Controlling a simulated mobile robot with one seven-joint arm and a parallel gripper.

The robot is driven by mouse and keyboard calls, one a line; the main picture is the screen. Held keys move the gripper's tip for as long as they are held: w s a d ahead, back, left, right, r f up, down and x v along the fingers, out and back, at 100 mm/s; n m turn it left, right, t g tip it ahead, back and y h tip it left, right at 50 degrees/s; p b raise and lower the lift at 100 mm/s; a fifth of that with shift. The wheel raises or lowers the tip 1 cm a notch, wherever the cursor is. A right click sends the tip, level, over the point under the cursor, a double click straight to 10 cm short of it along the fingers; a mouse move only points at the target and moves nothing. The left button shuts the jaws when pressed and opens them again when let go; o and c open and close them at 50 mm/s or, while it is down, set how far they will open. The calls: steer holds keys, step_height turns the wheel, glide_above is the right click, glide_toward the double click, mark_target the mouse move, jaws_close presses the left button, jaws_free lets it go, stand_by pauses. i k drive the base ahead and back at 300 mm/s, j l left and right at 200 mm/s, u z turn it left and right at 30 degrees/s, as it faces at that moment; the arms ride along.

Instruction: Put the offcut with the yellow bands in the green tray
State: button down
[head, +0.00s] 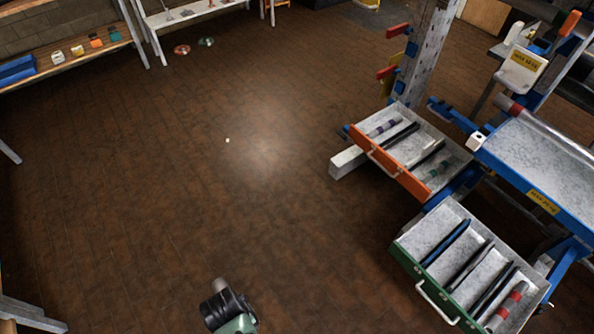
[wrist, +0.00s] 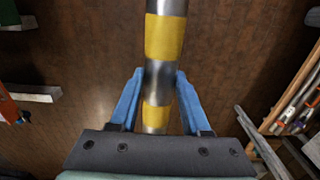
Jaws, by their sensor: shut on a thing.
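The offcut with the yellow bands (wrist: 165,38) is a steel-grey tube in the wrist view, with one yellow band near the top and another between the fingers. My gripper (wrist: 159,72) has blue fingers, one on each side of the tube, and is shut on it. The tube's top end runs out of the frame, and its lower part passes behind the gripper body. The green tray (head: 405,262) stands at the lower right of the head view, pulled out below the blue bench. It holds dark dividers and a red-banded offcut (head: 506,308). The gripper fingers do not show in the head view.
An orange-fronted tray (head: 390,172) holds purple-banded (head: 384,128) and green-banded (head: 440,168) offcuts, near a grey post (head: 425,60). A blue-edged bench (head: 540,160) is at right. Shelves (head: 90,55) stand at upper left. The brown floor between is mostly clear.

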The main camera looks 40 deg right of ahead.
mark_target(429, 236)
steer(key=l+z, duration=0.15)
steer(key=l, duration=0.35)
steer(key=l+z, duration=0.15)
steer(key=l, duration=0.3)
steer(key=i+l+z, duration=0.1)
steer(key=l, duration=0.4)
steer(key=i+l+z, duration=0.15)
steer(key=l, duration=0.75)
